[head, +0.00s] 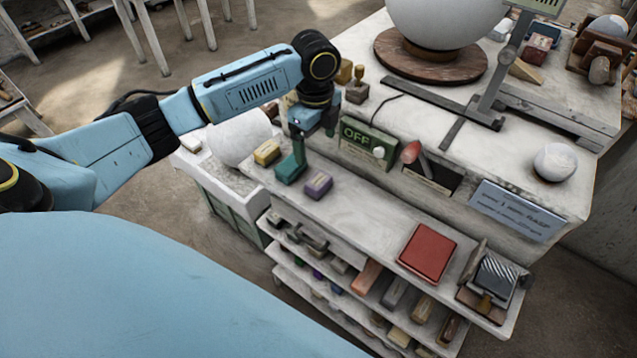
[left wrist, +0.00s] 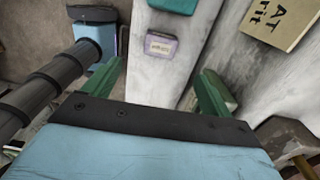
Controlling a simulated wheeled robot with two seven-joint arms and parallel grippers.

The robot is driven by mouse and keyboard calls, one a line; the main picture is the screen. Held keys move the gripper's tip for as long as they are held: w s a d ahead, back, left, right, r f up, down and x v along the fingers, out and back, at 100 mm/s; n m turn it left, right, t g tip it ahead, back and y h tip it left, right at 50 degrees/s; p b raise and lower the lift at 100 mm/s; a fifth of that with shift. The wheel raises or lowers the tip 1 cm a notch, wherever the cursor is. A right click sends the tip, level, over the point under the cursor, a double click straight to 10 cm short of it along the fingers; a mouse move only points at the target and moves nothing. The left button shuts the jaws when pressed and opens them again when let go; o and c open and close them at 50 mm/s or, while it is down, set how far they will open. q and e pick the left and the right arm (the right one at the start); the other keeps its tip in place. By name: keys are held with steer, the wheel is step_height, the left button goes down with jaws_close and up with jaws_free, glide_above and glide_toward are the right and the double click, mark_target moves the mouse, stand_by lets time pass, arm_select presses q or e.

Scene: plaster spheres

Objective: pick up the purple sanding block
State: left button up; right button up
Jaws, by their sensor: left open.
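The purple sanding block (head: 318,186) lies on the white upper shelf of the bench, to the right of a teal block (head: 290,169). In the left wrist view the purple block (left wrist: 160,45) shows a paler top face and lies ahead of the gap between my fingertips. My left gripper (head: 312,131) is open and empty, with green fingers. In the head view it appears above and behind the teal block. In the left wrist view the open fingers (left wrist: 162,72) frame the gap, clear of the purple block. My right gripper is not in view.
A yellow block (head: 267,152) lies left of the teal block. A green OFF box (head: 367,147) stands behind the shelf, close to my gripper. A red block (head: 427,254) lies further right. The shelf between the purple and red blocks is clear.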

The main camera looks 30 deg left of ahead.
arm_select(q)
glide_above(318, 180)
steer(key=f, duration=0.7)
steer(key=shift+a+f, duration=0.3)
steer(key=shift+a, duration=0.05)
steer(key=shift+w+d+f+p, duration=0.1)
steer(key=shift+d+f+p, duration=0.1)
steer(key=shift+f, duration=1.2)
steer(key=shift+d+f+p, duration=0.1)
steer(key=shift+d+f, duration=0.05)
steer(key=shift+f, duration=1.2)
steer(key=shift+c, duration=0.3)
steer(key=c, duration=1)
steer(key=shift+r, duration=0.1)
step_height(318, 180, up, 10)
